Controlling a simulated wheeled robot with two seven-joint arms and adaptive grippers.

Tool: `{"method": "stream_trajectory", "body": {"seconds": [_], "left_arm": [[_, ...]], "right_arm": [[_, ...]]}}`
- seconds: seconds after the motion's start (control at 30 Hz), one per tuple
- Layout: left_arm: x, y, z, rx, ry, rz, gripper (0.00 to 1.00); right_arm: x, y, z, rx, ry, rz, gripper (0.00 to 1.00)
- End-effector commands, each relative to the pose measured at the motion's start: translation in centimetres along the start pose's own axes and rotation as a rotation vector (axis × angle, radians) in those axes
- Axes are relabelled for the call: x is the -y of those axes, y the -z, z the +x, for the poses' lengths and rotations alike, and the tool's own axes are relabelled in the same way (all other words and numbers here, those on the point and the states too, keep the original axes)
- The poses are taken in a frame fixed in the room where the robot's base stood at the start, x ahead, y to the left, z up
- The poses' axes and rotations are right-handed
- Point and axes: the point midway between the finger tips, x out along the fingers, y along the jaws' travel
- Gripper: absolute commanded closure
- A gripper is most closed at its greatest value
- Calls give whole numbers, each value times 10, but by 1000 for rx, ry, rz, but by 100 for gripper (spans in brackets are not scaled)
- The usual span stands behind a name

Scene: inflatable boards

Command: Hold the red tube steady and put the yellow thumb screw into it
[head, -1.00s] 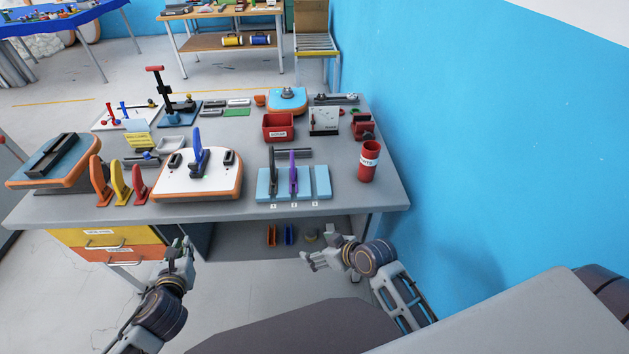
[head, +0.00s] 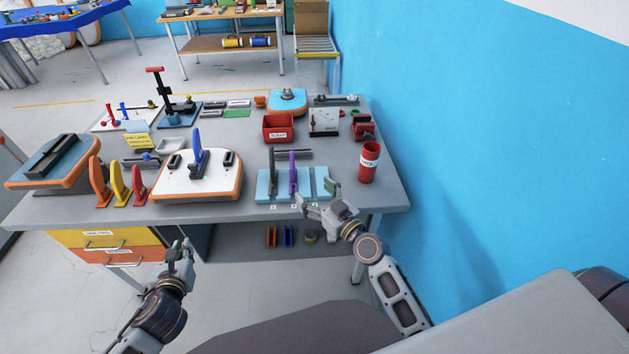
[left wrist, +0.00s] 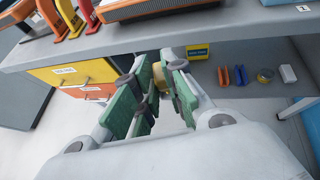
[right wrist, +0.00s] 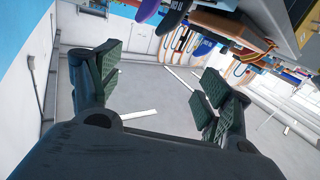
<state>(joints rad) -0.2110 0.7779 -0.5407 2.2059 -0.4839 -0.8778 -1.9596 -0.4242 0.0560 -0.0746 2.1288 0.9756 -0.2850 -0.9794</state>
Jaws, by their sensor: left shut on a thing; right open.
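An upright red cylinder (head: 369,160) with a white label stands at the table's right end. It is the only tube-like red thing I see; I cannot tell if it is the task's red tube. My left gripper (head: 184,250) is low in front of the table, below its top. In the left wrist view its fingers (left wrist: 152,88) are shut on a small yellow thing (left wrist: 160,76), which looks like the thumb screw and is mostly hidden by the fingers. My right gripper (head: 320,195) is open and empty at the table's front edge, beside the light-blue blocks.
The light-blue blocks (head: 266,190) hold a dark and a purple upright piece. A white board (head: 198,185) with a blue lever, colored wedges (head: 118,185) and a red bin (head: 278,126) stand on the table (head: 225,212). A blue wall (head: 480,150) bounds the right side.

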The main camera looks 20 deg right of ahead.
Motion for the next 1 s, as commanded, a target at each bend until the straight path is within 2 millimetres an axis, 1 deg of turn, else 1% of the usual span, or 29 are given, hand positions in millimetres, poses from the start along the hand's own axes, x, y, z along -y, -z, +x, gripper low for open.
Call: {"method": "stream_trajectory", "body": {"seconds": [0.23,0.4,0.57,0.77,1.0], "left_arm": [[0,0,0,0,0,0,98],[0,0,0,0,0,0,98],[0,0,0,0,0,0,98],[0,0,0,0,0,0,98],[0,0,0,0,0,0,98]], "right_arm": [[-36,10,4,-91,-148,4,22],[-62,10,3,-127,-261,9,22],[-88,5,-1,-143,-376,16,22],[-120,-8,-9,-133,-523,24,22],[-154,-31,-23,-83,-697,37,22]]}}
